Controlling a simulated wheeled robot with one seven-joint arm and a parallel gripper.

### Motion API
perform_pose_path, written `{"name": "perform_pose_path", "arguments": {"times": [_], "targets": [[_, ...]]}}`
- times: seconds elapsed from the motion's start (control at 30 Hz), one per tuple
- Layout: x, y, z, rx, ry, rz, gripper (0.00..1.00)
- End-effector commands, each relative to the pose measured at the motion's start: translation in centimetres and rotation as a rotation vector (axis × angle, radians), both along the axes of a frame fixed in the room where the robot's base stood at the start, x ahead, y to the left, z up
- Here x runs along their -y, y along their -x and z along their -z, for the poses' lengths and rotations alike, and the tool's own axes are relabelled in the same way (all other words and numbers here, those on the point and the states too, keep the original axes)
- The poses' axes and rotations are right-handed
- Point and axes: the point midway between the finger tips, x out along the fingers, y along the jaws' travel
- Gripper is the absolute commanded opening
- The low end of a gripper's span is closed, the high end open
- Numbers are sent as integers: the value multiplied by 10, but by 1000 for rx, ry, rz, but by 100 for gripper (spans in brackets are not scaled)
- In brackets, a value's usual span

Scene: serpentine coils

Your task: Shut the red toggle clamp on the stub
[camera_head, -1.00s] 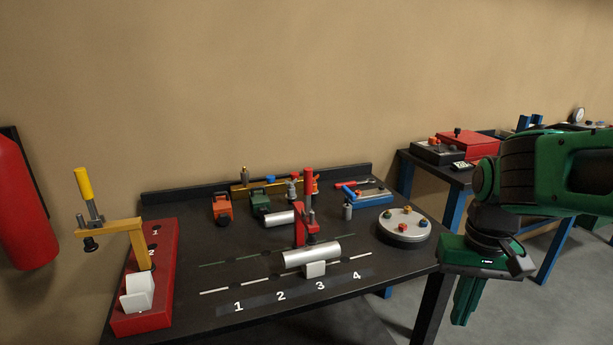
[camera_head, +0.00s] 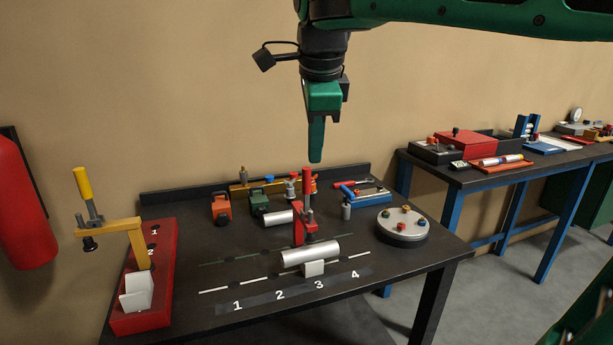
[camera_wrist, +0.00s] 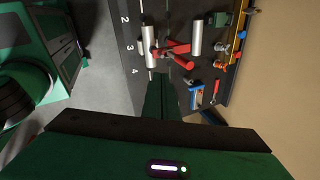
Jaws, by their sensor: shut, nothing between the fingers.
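The red toggle clamp (camera_head: 299,226) stands on the dark table near mark 3, its red-gripped handle (camera_head: 307,183) pointing upright. A silver cylinder, the stub (camera_head: 311,253), lies just in front of the clamp's base on a small white block (camera_head: 314,269). My gripper (camera_head: 316,160) is shut and empty, pointing down in the air above the clamp handle. The clamp also shows in the wrist view (camera_wrist: 177,49), with the stub (camera_wrist: 149,45) to its left and the shut fingers (camera_wrist: 160,80) below it. Whether the clamp's tip touches the stub cannot be told.
A yellow-handled clamp (camera_head: 132,226) on a red base (camera_head: 141,323) stands at the left. A round grey plate with knobs (camera_head: 402,234) is at the right. Another silver cylinder (camera_head: 279,218), an orange block (camera_head: 221,208) and a green block (camera_head: 259,202) lie behind the clamp. The front strip is clear.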

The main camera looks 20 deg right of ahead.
Motion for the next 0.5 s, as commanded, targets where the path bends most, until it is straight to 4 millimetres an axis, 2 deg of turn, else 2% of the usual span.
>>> {"name": "perform_pose_path", "arguments": {"times": [0.1,0.5], "targets": [[-7,-2,-4,8,-14,20,0],[-6,-3,1,6,-12,20,0]]}}
